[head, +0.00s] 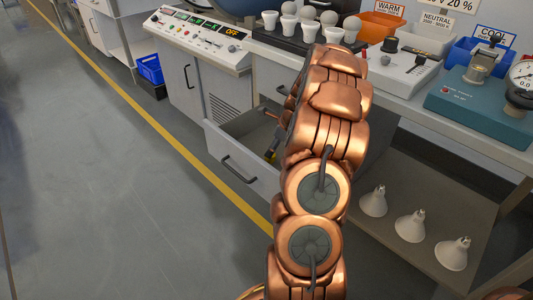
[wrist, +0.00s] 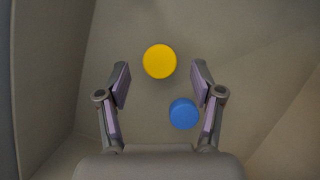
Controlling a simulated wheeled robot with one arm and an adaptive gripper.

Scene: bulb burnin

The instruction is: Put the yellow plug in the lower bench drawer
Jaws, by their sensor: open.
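The yellow plug (wrist: 160,61) shows as a round yellow top in the wrist view, on a beige surface that looks like the drawer's floor. My gripper (wrist: 161,82) is open, with one finger to each side. The plug lies just past the fingertips, roughly centred between them, and nothing is held. In the head view the lower bench drawer (head: 245,166) is pulled out, and my arm reaches down over it. The arm hides most of my gripper and part of the drawer there. A small yellow patch shows beside the arm inside the drawer; I cannot tell what it is.
A blue round piece (wrist: 184,113) lies near the right finger, close to the plug. Drawer walls rise at the left in the wrist view. The bench top carries a bulb rack (head: 305,38), bins and instruments. Several bulbs stand on a low shelf (head: 425,185). Floor at left is clear.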

